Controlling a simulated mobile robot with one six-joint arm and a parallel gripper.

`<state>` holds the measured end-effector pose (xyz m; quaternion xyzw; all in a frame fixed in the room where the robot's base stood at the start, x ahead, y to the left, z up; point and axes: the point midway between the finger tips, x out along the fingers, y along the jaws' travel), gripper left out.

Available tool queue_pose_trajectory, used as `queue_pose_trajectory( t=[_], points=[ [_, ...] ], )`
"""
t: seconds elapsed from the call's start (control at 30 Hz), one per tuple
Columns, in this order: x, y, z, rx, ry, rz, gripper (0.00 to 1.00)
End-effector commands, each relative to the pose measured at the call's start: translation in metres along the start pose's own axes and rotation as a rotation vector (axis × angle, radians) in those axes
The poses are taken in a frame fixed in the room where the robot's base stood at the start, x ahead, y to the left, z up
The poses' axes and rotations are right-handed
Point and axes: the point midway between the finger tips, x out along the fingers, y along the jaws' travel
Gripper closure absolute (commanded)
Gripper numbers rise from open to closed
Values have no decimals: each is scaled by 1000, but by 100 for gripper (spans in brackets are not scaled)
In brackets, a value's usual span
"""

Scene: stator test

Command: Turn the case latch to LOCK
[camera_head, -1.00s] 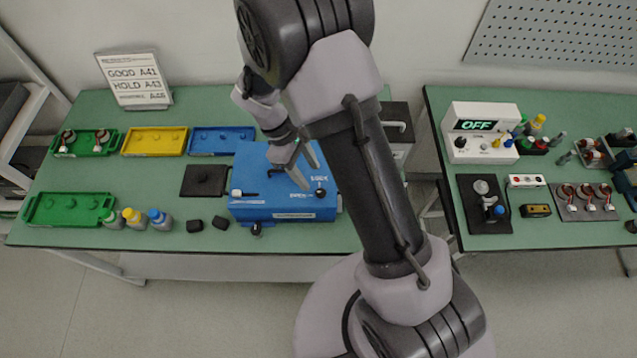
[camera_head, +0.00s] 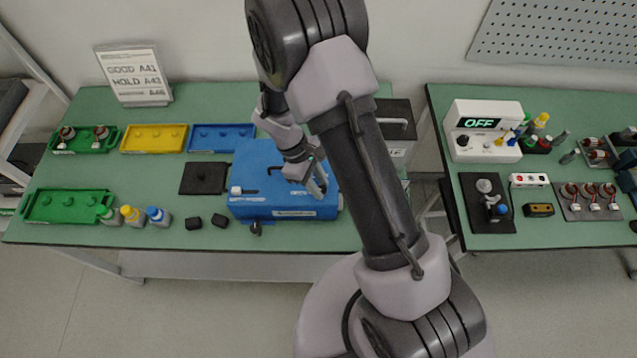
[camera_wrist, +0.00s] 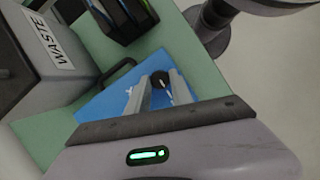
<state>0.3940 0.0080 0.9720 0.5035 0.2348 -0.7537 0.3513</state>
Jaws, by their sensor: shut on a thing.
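The blue case (camera_head: 265,180) lies on the left green table, with slots and white labels on its top. My gripper (camera_head: 318,186) is over the right part of its top, where the dark latch knob stood in view earlier. In the wrist view my gripper (camera_wrist: 158,82) has its two fingers around the black latch knob (camera_wrist: 159,80), shut on it. White markings on the blue top (camera_wrist: 182,88) show beside the fingers but are too small to read. In the head view the knob and its label are hidden by my gripper.
A waste bin (camera_wrist: 62,52) stands beside the case. Bottles (camera_head: 131,215), small black blocks (camera_head: 206,221) and a black pad (camera_head: 204,178) lie left of the case. Trays (camera_head: 153,139) stand behind. A box reading OFF (camera_head: 483,131) is on the right table.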

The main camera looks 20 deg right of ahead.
Motion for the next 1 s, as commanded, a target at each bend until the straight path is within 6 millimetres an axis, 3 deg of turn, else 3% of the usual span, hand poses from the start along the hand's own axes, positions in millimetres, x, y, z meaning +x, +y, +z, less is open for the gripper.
queue_pose_trajectory(
  t=[0.37, 1.0],
  points=[
    [0, 1, 0, 73, 1, -30, 100],
    [1, 6, 1, 601, 2, -248, 100]
  ],
)
